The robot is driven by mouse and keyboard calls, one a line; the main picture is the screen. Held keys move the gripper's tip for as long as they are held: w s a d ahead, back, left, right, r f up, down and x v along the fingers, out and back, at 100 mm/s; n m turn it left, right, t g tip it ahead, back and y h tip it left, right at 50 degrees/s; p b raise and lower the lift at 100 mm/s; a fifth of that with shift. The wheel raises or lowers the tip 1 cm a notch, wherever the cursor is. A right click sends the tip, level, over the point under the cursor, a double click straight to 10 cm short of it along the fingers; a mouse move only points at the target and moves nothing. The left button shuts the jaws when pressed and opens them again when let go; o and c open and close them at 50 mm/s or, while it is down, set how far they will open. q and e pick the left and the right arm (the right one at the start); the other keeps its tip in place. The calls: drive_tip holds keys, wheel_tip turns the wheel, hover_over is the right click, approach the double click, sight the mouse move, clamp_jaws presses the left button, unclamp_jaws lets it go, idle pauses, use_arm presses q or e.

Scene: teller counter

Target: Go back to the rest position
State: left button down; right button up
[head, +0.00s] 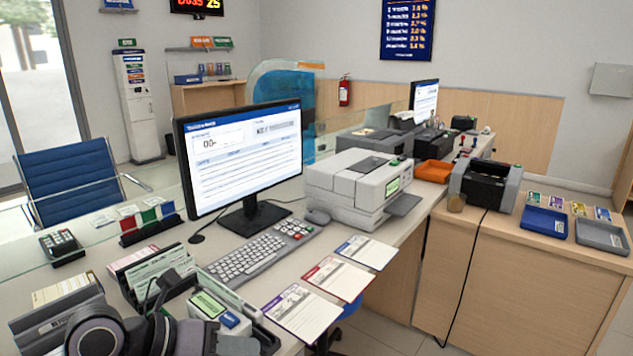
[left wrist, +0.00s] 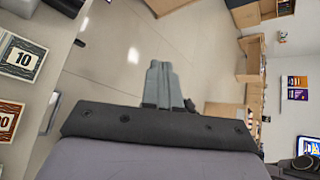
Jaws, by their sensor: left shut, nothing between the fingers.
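My left gripper (head: 241,346) is low in the head view, at the near left edge of the counter, with my arm coming in from the bottom left. In the left wrist view its two grey fingers (left wrist: 160,84) are pressed together, with nothing between them. It is close in front of a small device with a green display (head: 209,305); I cannot tell whether they touch. My right gripper is in neither view.
A keyboard (head: 252,257), monitor (head: 243,156), printer (head: 358,188) and several paper slips (head: 303,312) occupy the counter. A document holder (head: 155,268) stands near my left arm. Right are a banknote counter (head: 485,185) and trays (head: 544,222). The left wrist view shows open floor (left wrist: 112,68).

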use_arm(q)
wheel_tip(320, 180, up, 13)
drive_tip(key=n+t+h, duration=0.6)
drive_tip(key=n+t, duration=0.5)
drive_tip(key=a+f+n+t+y, duration=0.2)
drive_tip(key=a+f+n+y, duration=0.2)
drive_tip(key=a+n+y, duration=0.45)
drive_tip(key=a+f+n+t+y, duration=0.1)
drive_tip(key=a+f+n+y, duration=0.35)
drive_tip(key=n+y, duration=0.55)
drive_tip(key=s+a+f+n+g, duration=0.3)
drive_tip(key=s+f+n+g, duration=0.5)
drive_tip(key=f, duration=0.6)
drive_tip(key=s+d+f+m+g+h, duration=0.1)
drive_tip(key=s+d+f+g, duration=0.2)
drive_tip(key=s, duration=0.4)
drive_tip(key=s+d+f+g+h, duration=0.1)
drive_tip(key=s+f+g+h, duration=0.1)
drive_tip(key=s+f+g, duration=0.4)
drive_tip(key=w+d+f+t+h, duration=0.1)
drive_tip(key=w+d+f+t, duration=0.1)
drive_tip(key=w+f+t, duration=0.4)
drive_tip(key=shift+d+f+t+h, duration=0.35)
drive_tip(key=shift+f+t, duration=0.05)
drive_tip(key=shift+t, duration=0.6)
